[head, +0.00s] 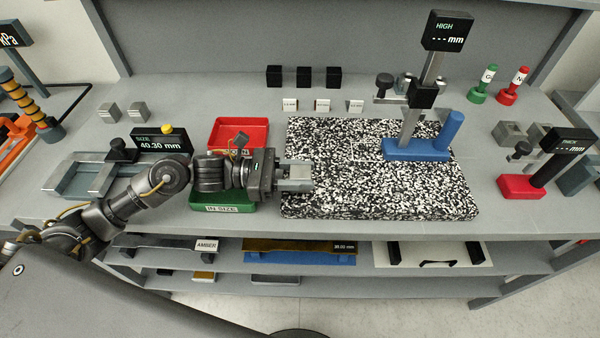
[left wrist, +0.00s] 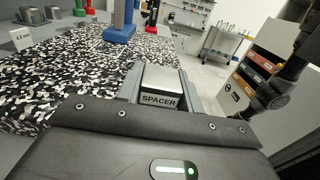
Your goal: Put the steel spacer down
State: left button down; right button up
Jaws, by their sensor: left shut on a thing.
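The steel spacer (left wrist: 160,88) is a grey metal block labelled SPACER, held between the fingers of my left gripper (left wrist: 160,92) in the left wrist view. In the head view my left gripper (head: 294,176) is shut on the spacer, at the left edge of the black-and-white speckled slab (head: 370,200). I cannot tell whether the spacer touches the slab. My right gripper is not in view.
A blue-based height gauge (head: 415,150) stands at the slab's back right. A red tray (head: 240,122) and a green IN SIZE tray (head: 208,207) are by my left arm. A red thickness gauge (head: 522,187) stands right of the slab. The slab's front middle is clear.

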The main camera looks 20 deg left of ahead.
pick_arm(q)
jog(key=shift+f, duration=0.15)
jog(key=c, duration=0.9)
grip_release()
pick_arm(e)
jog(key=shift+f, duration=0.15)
pick_arm(q)
jog(key=shift+r+p, duration=0.35)
jog(key=shift+p, duration=0.05)
jog(key=a, duration=0.1)
jog(key=a+b, duration=0.1)
jog(key=a+f+b, duration=0.1)
jog(key=shift+s, duration=0.35)
jog(key=b+v, duration=0.2)
jog(key=v, duration=0.6)
jog(key=shift+d+r+b, duration=0.1)
jog(key=shift+r+b, duration=0.05)
jog(key=shift+b, duration=0.15)
jog(key=shift+s+a+r, duration=0.15)
jog(key=shift+a, duration=0.35)
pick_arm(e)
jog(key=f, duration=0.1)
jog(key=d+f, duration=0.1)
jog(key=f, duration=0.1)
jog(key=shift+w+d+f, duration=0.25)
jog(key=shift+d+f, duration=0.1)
